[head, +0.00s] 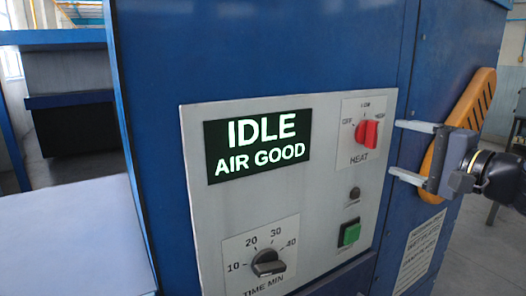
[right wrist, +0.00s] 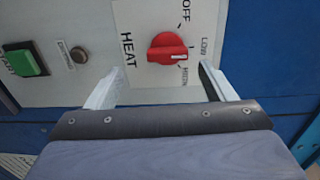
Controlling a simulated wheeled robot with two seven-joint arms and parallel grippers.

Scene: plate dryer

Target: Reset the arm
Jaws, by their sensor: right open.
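My right gripper (head: 397,148) is open and empty at the right of the dryer's control panel. Its two fingers point at the red heat knob (head: 367,132) and are apart from it. In the right wrist view the red knob (right wrist: 167,48) lies beyond and between the open fingertips (right wrist: 161,69). The knob's white mark faces roughly the LOW side; its exact setting is hard to tell. The display (head: 257,145) reads IDLE, AIR GOOD. My left gripper is not in view.
A black timer dial (head: 268,263) and a green button (head: 349,233) are lower on the panel. An orange handle (head: 478,95) on the dryer's right side stands behind my right gripper. A pale flat surface (head: 75,235) is at the left.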

